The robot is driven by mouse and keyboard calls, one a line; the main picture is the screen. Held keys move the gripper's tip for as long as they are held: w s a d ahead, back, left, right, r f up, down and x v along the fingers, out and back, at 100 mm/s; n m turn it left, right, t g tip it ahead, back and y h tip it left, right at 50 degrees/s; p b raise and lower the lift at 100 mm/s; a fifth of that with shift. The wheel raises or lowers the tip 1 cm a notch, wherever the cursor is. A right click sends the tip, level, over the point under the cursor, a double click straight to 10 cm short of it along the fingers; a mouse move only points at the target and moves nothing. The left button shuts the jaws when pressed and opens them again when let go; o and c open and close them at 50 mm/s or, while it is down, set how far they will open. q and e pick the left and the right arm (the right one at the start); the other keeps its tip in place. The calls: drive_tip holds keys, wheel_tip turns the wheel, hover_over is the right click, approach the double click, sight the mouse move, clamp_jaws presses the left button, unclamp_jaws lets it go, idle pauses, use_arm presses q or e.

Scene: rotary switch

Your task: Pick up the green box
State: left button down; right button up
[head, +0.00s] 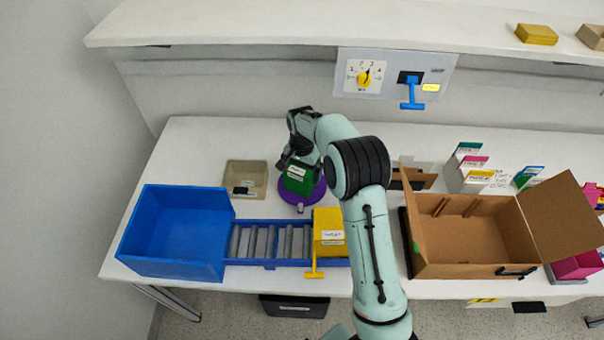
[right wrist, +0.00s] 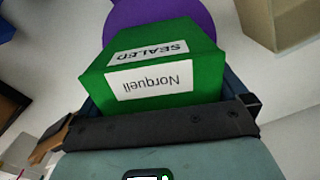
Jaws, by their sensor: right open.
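The green box (head: 299,181) stands on a round purple disc (head: 289,193) in the middle of the table. In the right wrist view the green box (right wrist: 155,68) shows labels reading "SEALED" and "Norquell", upside down. My right gripper (head: 298,172) is at the box, with its open fingers at the box's two sides. In the right wrist view the fingers are mostly hidden by the box and the gripper body, so I cannot tell whether they touch it. The purple disc (right wrist: 150,14) shows behind the box. My left gripper is not in view.
A grey-beige tray (head: 246,179) stands left of the disc. In front are a blue bin (head: 178,231) and a roller track (head: 270,243) with a yellow box (head: 328,233). An open cardboard box (head: 462,238) stands right. A dial panel (head: 391,76) hangs behind.

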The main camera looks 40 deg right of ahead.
drive_tip(key=shift+c, duration=0.3)
drive_tip(key=c, duration=0.9)
drive_tip(key=shift+r, duration=0.2)
